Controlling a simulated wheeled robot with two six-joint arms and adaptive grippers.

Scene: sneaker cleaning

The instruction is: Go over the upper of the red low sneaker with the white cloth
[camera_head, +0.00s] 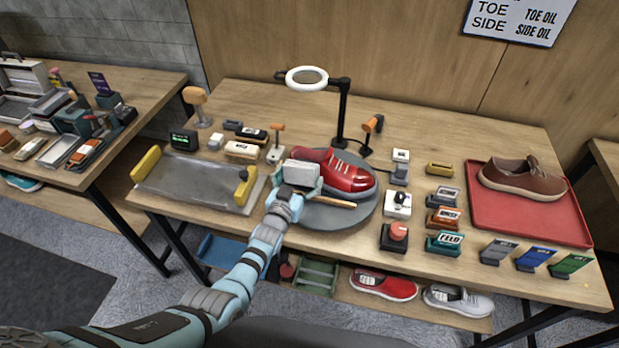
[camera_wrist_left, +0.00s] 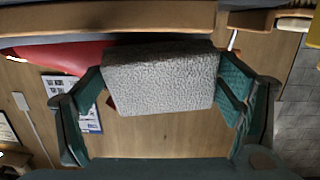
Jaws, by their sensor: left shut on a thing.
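The red low sneaker (camera_head: 345,174) sits on a round grey turntable (camera_head: 335,217) at the middle of the table, toe to the right. My left gripper (camera_head: 298,186) is at the sneaker's left end. It is shut on the white cloth (camera_head: 302,173), a pale, textured block-like pad. In the left wrist view the cloth (camera_wrist_left: 160,78) is between the two teal fingers, and part of the red sneaker (camera_wrist_left: 70,56) shows beside it. I cannot tell whether the cloth touches the sneaker. My right gripper is not in view.
A ring lamp (camera_head: 307,78) stands behind the turntable. A wooden-handled tool (camera_head: 333,202) lies in front of the sneaker. A brown shoe (camera_head: 522,178) sits on a red tray (camera_head: 480,205) at right. Small blocks and bottles crowd both sides. A clear-topped mat (camera_head: 190,183) lies at left.

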